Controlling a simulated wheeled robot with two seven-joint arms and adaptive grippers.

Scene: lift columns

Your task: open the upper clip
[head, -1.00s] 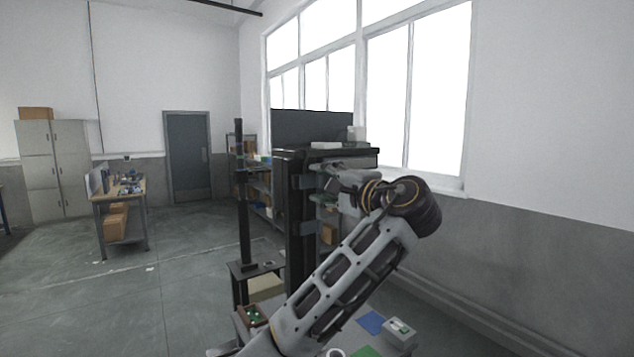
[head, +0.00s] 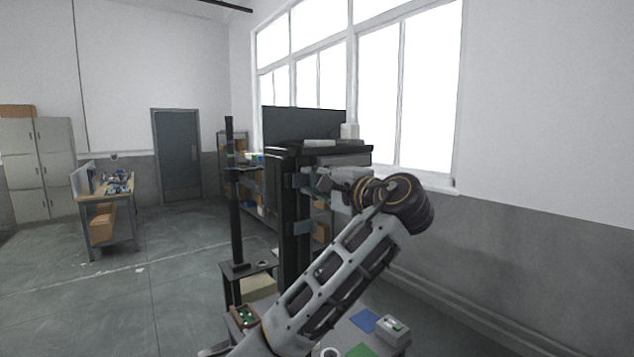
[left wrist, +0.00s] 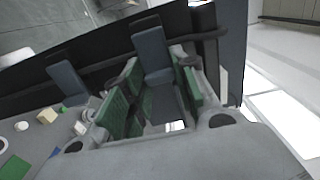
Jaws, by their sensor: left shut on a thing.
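The upper clip (head: 300,181) is a grey-blue piece on the side of the black column (head: 287,255). A lower clip (head: 298,228) sits below it. My left gripper (head: 326,180) is at the upper clip's height, right beside the column. In the left wrist view, my left gripper (left wrist: 155,85) has its green pads on both sides of the grey upper clip (left wrist: 152,48) and is shut on it. The other clip (left wrist: 66,78) shows to the left there. I cannot tell whether the upper clip has swung. My right gripper is not in view.
A thin dark post (head: 235,195) stands left of the column. The floor at left is open, with a workbench (head: 107,200) beyond.

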